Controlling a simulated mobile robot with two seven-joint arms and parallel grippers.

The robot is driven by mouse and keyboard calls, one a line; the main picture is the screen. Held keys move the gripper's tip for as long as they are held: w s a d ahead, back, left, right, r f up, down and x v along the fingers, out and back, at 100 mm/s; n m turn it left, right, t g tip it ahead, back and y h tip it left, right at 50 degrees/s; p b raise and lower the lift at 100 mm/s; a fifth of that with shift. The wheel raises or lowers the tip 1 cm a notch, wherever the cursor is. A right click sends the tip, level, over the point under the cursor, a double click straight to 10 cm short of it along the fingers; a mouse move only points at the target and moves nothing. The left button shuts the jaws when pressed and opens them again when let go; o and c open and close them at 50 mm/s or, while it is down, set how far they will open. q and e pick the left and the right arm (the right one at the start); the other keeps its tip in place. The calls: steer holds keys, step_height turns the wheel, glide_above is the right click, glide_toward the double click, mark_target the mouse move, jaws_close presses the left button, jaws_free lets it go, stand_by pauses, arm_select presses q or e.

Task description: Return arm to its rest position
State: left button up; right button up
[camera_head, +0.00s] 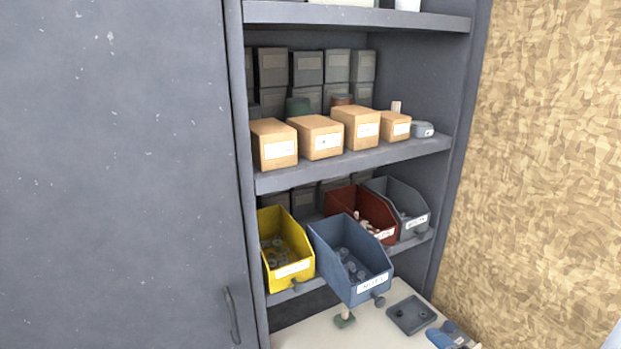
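Neither of my grippers shows in the head view, and I cannot make out either arm clearly. The view faces an open grey cabinet. A blue bin (337,262) with small grey parts in it juts out past the front edge of the lower shelf. A yellow bin (283,247) stands left of it, also holding small parts. A red bin (366,209) and a grey bin (405,204) stand behind and to the right.
Several cardboard boxes (315,138) line the middle shelf (350,159). A grey door (120,180) fills the left; a plywood wall (545,150) fills the right. Below, a pale surface (372,330) holds a dark square tray (411,315) and a blue-grey item (450,337).

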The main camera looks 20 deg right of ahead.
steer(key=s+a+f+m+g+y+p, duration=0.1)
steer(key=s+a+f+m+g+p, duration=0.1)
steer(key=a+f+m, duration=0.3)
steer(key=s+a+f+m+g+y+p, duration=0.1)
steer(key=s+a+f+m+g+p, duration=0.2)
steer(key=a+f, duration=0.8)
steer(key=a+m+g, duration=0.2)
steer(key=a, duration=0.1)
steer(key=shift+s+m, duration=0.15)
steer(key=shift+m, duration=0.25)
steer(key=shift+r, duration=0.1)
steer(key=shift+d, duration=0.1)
